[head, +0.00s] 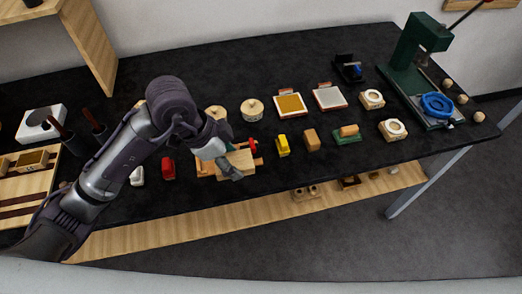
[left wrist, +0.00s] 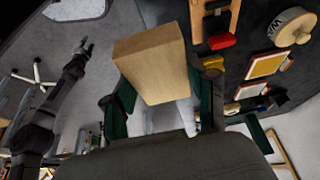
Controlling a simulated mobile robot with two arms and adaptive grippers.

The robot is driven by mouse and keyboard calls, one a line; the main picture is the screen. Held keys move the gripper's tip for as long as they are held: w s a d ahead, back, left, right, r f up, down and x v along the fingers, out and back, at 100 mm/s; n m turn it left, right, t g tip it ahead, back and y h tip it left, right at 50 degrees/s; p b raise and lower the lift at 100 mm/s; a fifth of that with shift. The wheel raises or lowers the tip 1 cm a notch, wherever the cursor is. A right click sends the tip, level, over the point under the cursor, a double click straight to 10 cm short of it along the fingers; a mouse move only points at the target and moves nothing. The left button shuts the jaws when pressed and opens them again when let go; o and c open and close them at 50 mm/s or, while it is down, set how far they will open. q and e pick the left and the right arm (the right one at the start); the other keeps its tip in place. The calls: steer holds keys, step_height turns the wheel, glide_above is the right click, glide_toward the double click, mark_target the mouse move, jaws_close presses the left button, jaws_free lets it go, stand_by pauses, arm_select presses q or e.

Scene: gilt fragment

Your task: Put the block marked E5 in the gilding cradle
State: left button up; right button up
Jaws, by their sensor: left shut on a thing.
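A plain pale wooden block (left wrist: 150,65) is held between the fingers of my left gripper (left wrist: 165,108) in the left wrist view. No mark shows on its visible faces. In the head view my left gripper (head: 228,166) is over a wooden fixture with a red knob (head: 253,145), which looks like the gilding cradle (head: 204,170). The gripper and arm hide part of it. I cannot tell whether the block touches the cradle. The cradle's board also shows in the left wrist view (left wrist: 215,15). My right gripper (left wrist: 86,47) is small at the left there; its opening is unclear.
Trays and a round lidded pot (head: 252,110) stand behind. A green press (head: 415,60) is far right.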

arm_select(q)
steer(key=shift+w+d+f, duration=0.1)
steer(key=shift+w+d, duration=0.05)
steer(key=shift+d, duration=0.05)
steer(key=w+a+f, duration=0.2)
steer(key=w+a+f+p, duration=0.1)
steer(key=w+a+f, duration=0.1)
steer(key=w, duration=0.1)
steer(key=w+a+f+p, duration=0.1)
steer(key=w+a+f, duration=0.1)
steer(key=w+a, duration=0.1)
steer(key=shift+w+f, duration=0.15)
steer(key=shift+w, duration=0.05)
steer(key=shift+w+a+f, duration=0.15)
steer(key=shift+w+f, duration=0.05)
steer(key=shift+f+p, duration=0.25)
steer(key=shift+p, duration=0.05)
step_height(320, 180, down, 3)
steer(key=shift+f+p, duration=0.15)
steer(key=shift+p, duration=0.3)
steer(key=shift+f, duration=0.15)
arm_select(e)
step_height(320, 180, up, 4)
steer(key=shift+f, duration=0.2)
